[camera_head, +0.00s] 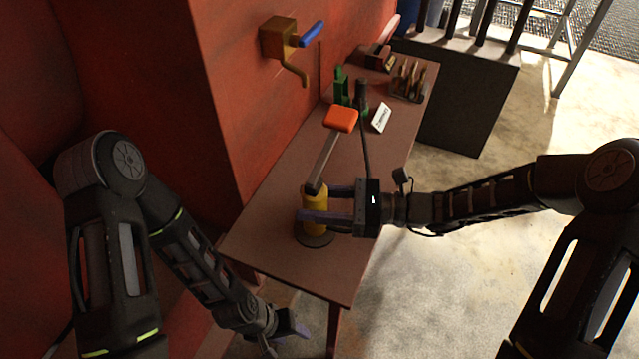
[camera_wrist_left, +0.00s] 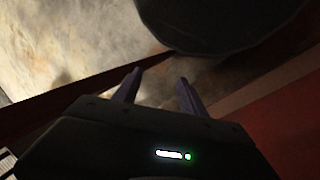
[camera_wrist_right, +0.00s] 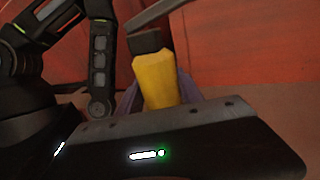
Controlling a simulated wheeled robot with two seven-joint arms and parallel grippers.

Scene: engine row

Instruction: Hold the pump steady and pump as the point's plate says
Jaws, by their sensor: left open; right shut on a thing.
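The pump has a yellow body (camera_head: 316,222) on a dark round base (camera_head: 314,240) near the table's front end. Its grey lever (camera_head: 323,163) slants up and away to an orange grip (camera_head: 341,118). My right gripper (camera_head: 318,203) is shut around the yellow body from the right. The yellow body also shows between its fingers in the right wrist view (camera_wrist_right: 157,80). A small white plate (camera_head: 381,118) stands farther back on the table; its marking is too small to read. My left gripper (camera_head: 298,332) is open and empty, low beside the table's front end, apart from the pump.
The brown table (camera_head: 285,262) runs along a red wall (camera_head: 240,100). Behind the pump stand a green device (camera_head: 342,86) and a rack of small items (camera_head: 409,81). A brass box with a blue handle (camera_head: 311,34) is on the wall.

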